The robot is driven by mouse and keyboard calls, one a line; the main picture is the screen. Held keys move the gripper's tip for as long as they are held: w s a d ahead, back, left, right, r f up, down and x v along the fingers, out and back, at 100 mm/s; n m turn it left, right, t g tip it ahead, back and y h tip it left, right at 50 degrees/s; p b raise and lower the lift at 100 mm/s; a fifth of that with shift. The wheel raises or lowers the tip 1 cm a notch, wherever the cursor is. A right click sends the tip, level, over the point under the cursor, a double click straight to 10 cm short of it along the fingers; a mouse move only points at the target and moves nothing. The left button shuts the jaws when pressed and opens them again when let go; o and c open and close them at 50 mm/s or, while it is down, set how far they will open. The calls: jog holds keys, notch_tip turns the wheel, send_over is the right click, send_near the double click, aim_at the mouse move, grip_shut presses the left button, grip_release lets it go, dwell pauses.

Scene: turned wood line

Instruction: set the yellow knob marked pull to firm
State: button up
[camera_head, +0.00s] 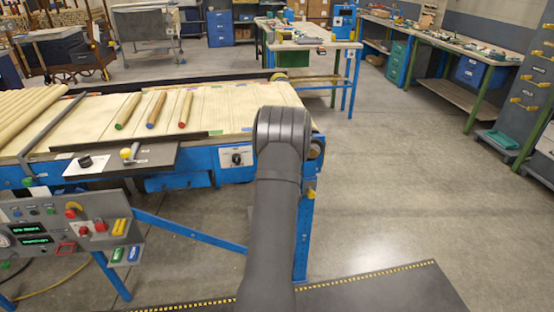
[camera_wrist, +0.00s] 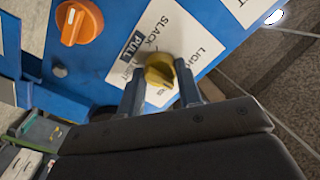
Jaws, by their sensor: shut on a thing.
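The yellow knob (camera_wrist: 158,64) sits on a white plate (camera_wrist: 153,28) on a blue panel in the wrist view. Beside it is a black label reading PULL, with SLACK and LIGHT printed around the knob. Another word near the left finger is partly hidden. My gripper (camera_wrist: 160,72) has one finger on each side of the knob and is shut on it. I cannot tell exactly which mark the knob points at. In the head view my arm hides the gripper and this knob.
An orange knob (camera_wrist: 78,22) stands on the same blue panel, up and left of the yellow one. In the head view, a conveyor table (camera_head: 225,112) carries several coloured-end rods. A control panel (camera_head: 65,228) is at left. Open floor (camera_head: 390,190) lies to the right.

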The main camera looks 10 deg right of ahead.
jog(key=shift+m, duration=4.3)
jog(key=o, duration=1)
jog(key=s, duration=1.7)
jog(key=shift+s, duration=0.25)
jog(key=w, duration=1.7)
jog(key=shift+w, duration=0.25)
